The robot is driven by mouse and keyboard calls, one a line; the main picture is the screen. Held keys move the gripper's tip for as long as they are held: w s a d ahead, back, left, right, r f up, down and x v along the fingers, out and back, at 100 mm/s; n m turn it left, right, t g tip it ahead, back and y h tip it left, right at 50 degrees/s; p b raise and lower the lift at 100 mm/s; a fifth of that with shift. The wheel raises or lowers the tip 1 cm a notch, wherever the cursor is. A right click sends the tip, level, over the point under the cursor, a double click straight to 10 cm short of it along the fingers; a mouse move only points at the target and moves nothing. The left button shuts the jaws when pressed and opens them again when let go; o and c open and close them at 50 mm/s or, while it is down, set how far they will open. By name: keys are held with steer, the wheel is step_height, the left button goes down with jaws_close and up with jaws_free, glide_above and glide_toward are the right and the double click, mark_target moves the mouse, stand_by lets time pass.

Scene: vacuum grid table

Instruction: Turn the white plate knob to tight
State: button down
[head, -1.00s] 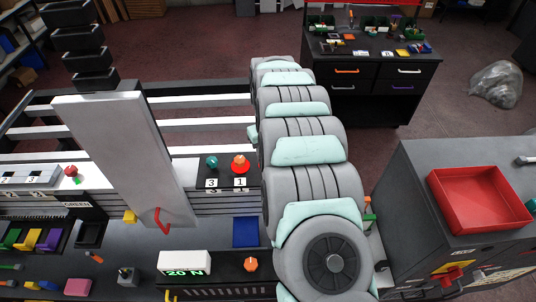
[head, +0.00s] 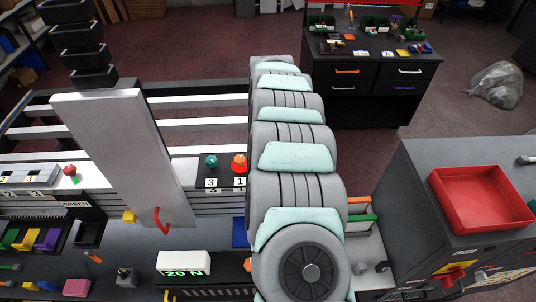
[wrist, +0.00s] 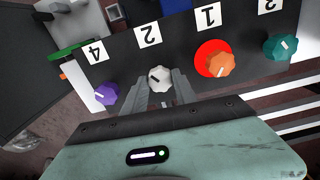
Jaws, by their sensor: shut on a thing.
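The white knob (wrist: 160,79) sits on a dark strip beside the label 2 in the wrist view, with a short dark pointer mark on its face. My gripper (wrist: 163,90) has its two grey fingers on either side of the knob and is shut on it. The lower part of the knob is hidden between the fingers. In the head view my own arm hides the white knob and the gripper.
On the same strip, an orange knob (wrist: 221,65) on a red disc stands beside label 1, and a teal knob (wrist: 280,47) stands beyond it. A purple knob (wrist: 107,93) is on the other side. A red tray (head: 484,198) stands on a cabinet at right.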

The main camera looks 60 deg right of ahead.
stand_by(0.3)
steer(key=c, duration=1)
jaws_free()
steer(key=shift+r, duration=0.1)
steer(key=shift+w+r, duration=0.15)
steer(key=shift+r, duration=0.45)
step_height(320, 180, up, 9)
steer(key=b, duration=0.1)
steer(key=shift+r, duration=0.2)
steer(key=shift+s, duration=0.2)
